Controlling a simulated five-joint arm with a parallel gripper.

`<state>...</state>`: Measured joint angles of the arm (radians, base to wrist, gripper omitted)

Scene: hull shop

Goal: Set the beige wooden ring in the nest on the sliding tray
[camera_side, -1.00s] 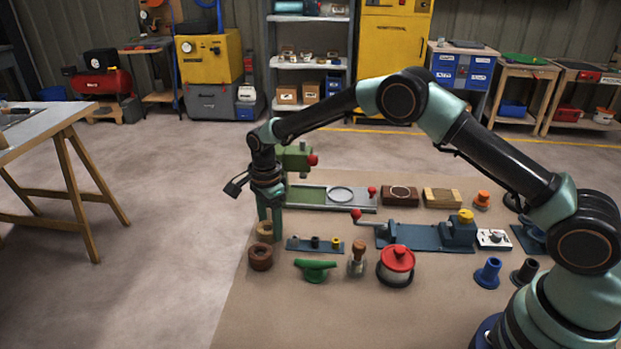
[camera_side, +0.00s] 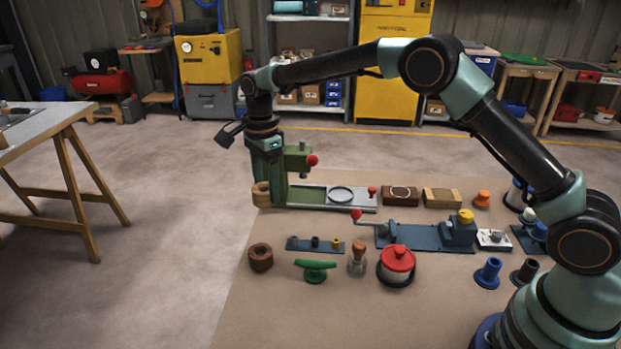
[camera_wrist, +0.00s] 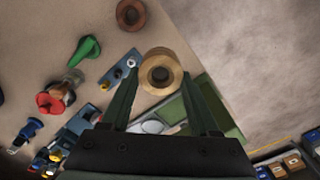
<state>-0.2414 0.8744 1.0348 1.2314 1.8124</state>
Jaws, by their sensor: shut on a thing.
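The beige wooden ring (camera_side: 262,194) is held in my gripper (camera_side: 264,180), raised above the bench mat. In the wrist view the ring (camera_wrist: 160,74) sits between the two fingertips of my gripper (camera_wrist: 158,84), its hole facing the camera. The sliding tray (camera_side: 310,197) is a long grey and green piece to the right of the ring. A pale round outline, the nest (camera_side: 341,193), shows toward its right end, with a red knob (camera_side: 372,190) beyond. In the wrist view the tray is partly hidden behind my gripper.
A green press (camera_side: 299,158) with a red knob stands at the tray's left end, close to my gripper. A brown ring (camera_side: 261,257), a green handle (camera_side: 315,270) and a red-lidded jar (camera_side: 397,264) lie nearer the front. Brown blocks (camera_side: 401,195) stand right of the tray.

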